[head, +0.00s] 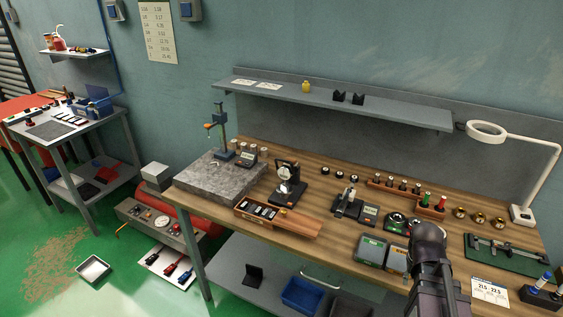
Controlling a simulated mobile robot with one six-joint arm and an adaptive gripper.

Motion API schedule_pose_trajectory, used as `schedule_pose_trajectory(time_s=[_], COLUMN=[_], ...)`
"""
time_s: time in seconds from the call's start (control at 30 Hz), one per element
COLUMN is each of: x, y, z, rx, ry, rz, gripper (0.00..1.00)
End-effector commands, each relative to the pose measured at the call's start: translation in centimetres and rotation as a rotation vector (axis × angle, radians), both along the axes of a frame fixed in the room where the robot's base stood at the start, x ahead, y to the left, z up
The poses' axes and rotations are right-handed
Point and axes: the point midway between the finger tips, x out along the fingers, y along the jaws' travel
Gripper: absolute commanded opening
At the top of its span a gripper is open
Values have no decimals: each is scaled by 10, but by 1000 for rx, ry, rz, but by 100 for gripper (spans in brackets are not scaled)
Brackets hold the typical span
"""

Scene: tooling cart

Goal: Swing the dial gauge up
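A black stand (289,193) with a small round gauge (284,173) on it stands on the wooden bench, right of the granite plate. The gauge's face looks pale; its exact tilt is too small to tell. A second round, dark-rimmed dial (397,219) lies near the front of the bench, farther right. I cannot tell from this view which of them is the task's dial gauge. A dark part of my arm rises at the lower right, in front of the bench; my gripper is not visible.
The granite plate (222,178) carries a tall post stand (222,130). A wooden box (270,214) lies in front of the black stand. A magnifier lamp (487,132) stands at the right. A shelf (340,104) overhangs the bench's back.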

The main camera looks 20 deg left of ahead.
Motion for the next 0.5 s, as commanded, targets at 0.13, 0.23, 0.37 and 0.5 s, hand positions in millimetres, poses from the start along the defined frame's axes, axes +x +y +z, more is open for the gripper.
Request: schedule_pose_trajectory(time_s=[0.13, 0.23, 0.37, 0.5], x=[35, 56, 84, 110], y=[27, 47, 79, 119], z=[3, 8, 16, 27], rx=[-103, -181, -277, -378], ry=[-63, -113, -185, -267], rz=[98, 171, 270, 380], gripper=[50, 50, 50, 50])
